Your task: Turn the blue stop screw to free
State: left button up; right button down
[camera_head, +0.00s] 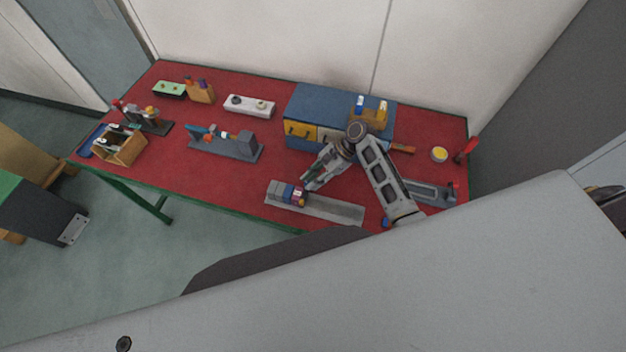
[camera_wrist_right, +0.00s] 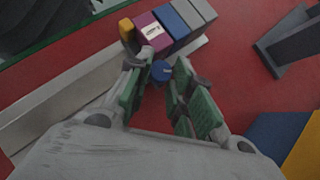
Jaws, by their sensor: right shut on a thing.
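A blue stop screw (camera_wrist_right: 162,71) with a round head shows in the wrist view, between my right fingertips, beside the row of blocks. The blocks, including a purple block with a white label (camera_wrist_right: 152,35), sit on a long grey rail (camera_head: 335,208). In the head view the row (camera_head: 284,192) is at the rail's left end. My right gripper (camera_head: 306,186) reaches down to it from the right and is shut on the screw. The screw is hidden in the head view. My left gripper is not in view.
A blue cabinet (camera_head: 315,105) with drawers stands just behind my right arm. A grey fixture (camera_head: 432,193) lies to the right. A grey vise-like fixture (camera_head: 225,145) and a wooden box (camera_head: 118,150) stand left. Red tabletop (camera_head: 210,180) is clear left of the rail.

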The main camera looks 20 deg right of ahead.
jog(key=shift+w+n+g, duration=0.15)
jog(key=shift+n+g, duration=0.65)
jog(key=shift+n, duration=0.3)
jog(key=c, duration=1.3)
grip_release()
jog(key=shift+o, duration=0.2)
notch_tip(320, 180, up, 10)
